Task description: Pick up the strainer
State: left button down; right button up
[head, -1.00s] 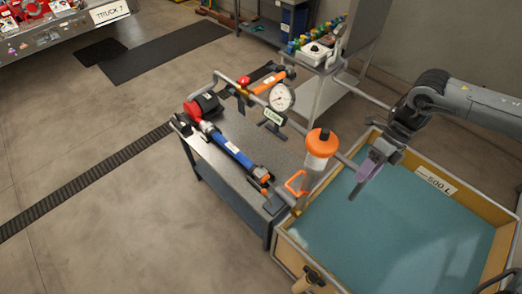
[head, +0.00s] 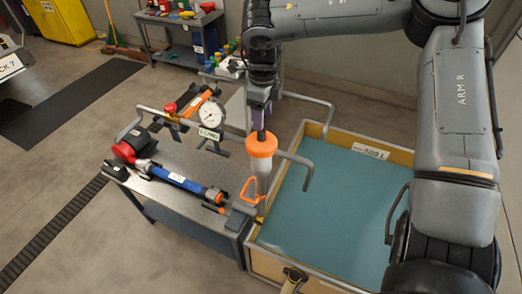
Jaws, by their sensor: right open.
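An orange-topped cylinder with a pale, translucent body (head: 262,150) stands upright at the right end of the grey table, beside the basin. I take it to be the strainer, but no label on it is readable. An orange loop handle (head: 250,190) shows at its lower left. My right gripper (head: 258,122) points down right above the orange top, with its fingers at or just over it. I cannot tell whether they touch. It is open. My right arm reaches in from the right. My left gripper is not in view.
A grey rail runs along the table. The wooden basin with blue-green contents (head: 330,210) stands to the right.

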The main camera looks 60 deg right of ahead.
aim_at(261, 151)
jog(key=shift+a+f+p, duration=0.2)
jog(key=shift+f+p, duration=0.8)
jog(key=shift+f, duration=1.9)
jog(key=shift+c, duration=0.3)
grip_shut()
